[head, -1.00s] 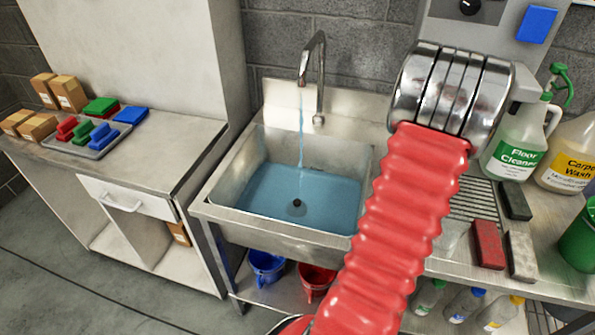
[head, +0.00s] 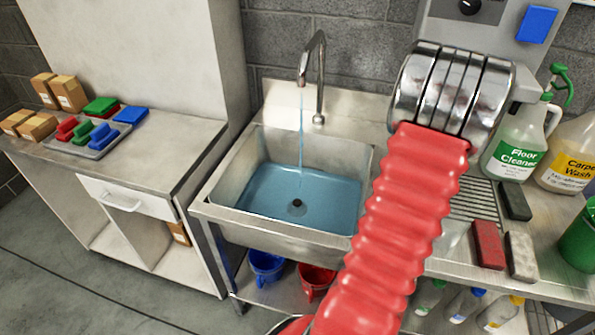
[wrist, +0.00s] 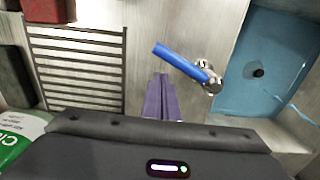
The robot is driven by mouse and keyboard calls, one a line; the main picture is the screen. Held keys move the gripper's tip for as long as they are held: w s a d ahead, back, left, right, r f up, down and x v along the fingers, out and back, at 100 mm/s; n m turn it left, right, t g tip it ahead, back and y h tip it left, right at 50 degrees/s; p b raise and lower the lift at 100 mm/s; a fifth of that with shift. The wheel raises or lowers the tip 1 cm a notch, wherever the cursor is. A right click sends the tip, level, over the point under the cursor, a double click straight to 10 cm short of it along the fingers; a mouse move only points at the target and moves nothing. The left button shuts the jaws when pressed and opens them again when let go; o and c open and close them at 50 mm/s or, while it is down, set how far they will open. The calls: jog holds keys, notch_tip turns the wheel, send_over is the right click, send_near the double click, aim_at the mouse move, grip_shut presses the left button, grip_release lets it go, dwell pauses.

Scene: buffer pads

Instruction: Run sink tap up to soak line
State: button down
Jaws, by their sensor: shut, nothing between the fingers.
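The sink (head: 222,190) holds blue water (head: 320,190) over a dark drain, with bare wall above the surface. A thin stream falls from the chrome tap (head: 320,75); I cannot make out a soak line. In the wrist view, the tap's blue lever (wrist: 180,60) slants up-left from its chrome base (wrist: 211,82). The water (wrist: 275,60) shows to its right. My gripper (wrist: 162,85) is shut and empty, its purple fingers just left of and below the lever, seemingly apart from it. In the head view my arm hides the gripper and lever.
A ribbed drainboard (head: 475,205) lies right of the sink, with red (head: 488,245), grey (head: 521,256) and dark (head: 514,201) blocks. Floor cleaner (head: 515,140) and carpet wash (head: 570,155) bottles stand behind. A counter (head: 165,160) with pads and boxes is at left.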

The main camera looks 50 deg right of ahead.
jog(key=shift+s+a, duration=0.25)
jog(key=shift+a, duration=0.25)
jog(key=shift+s+a, duration=0.25)
jog(key=shift+a, duration=0.2)
jog(key=shift+s+a, duration=0.15)
jog(key=shift+a, duration=0.95)
jog(key=shift+a, duration=1.1)
